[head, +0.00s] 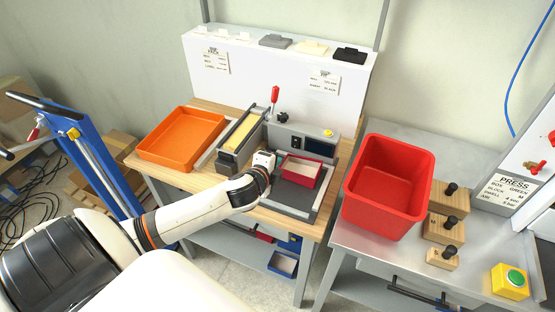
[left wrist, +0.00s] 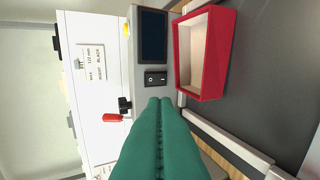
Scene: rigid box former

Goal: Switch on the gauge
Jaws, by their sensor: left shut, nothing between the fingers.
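The gauge is a grey console (head: 304,140) at the back of the wooden bench; it also shows in the left wrist view (left wrist: 139,75). Its dark screen (left wrist: 153,36) looks blank. A black rocker switch (left wrist: 156,79) sits beside the screen; it shows small in the head view (head: 296,142). My left gripper (left wrist: 159,100) has its teal fingers shut and empty, with the tips close to the rocker. I cannot tell whether they touch it. In the head view my left wrist hides the fingers. My right gripper is not in view.
A red box with a pale inside (head: 300,171) stands on a dark plate before the gauge. A red-handled lever (head: 274,95) and a black knob (head: 283,117) stand left of it. An orange tray (head: 183,137) is further left, a red bin (head: 388,185) right.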

